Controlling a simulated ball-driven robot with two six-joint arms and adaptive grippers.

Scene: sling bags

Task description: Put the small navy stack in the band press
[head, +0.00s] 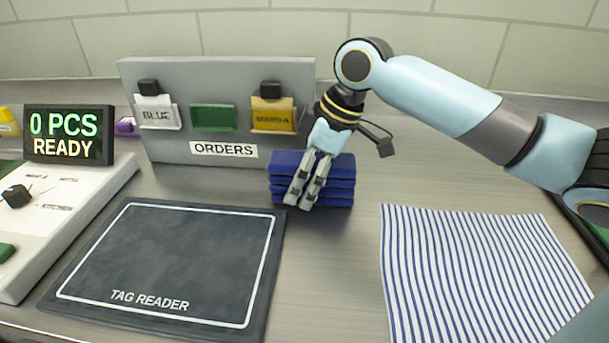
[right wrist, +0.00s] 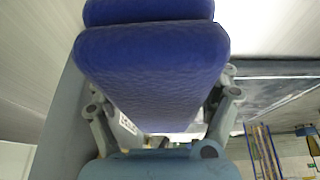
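The small navy stack (head: 338,184) of several folded layers is at the centre of the head view, in front of the right end of the orders board. My right gripper (head: 302,197) reaches down over it, with its visible fingers across the front of the stack. In the right wrist view, the navy cloth (right wrist: 155,70) fills the space between the fingers with no clear gap, so the gripper looks shut on it. The cloth hides part of one finger. I cannot tell whether the stack touches the counter. I cannot make out a band press. My left gripper is out of view.
A dark tag reader mat (head: 165,262) lies front left, and a striped cloth (head: 475,268) front right. The grey orders board (head: 215,78) stands behind. A display (head: 68,135) reading "0 PCS READY" stands by a white console (head: 75,205). Bare counter (head: 335,270) lies between mat and cloth.

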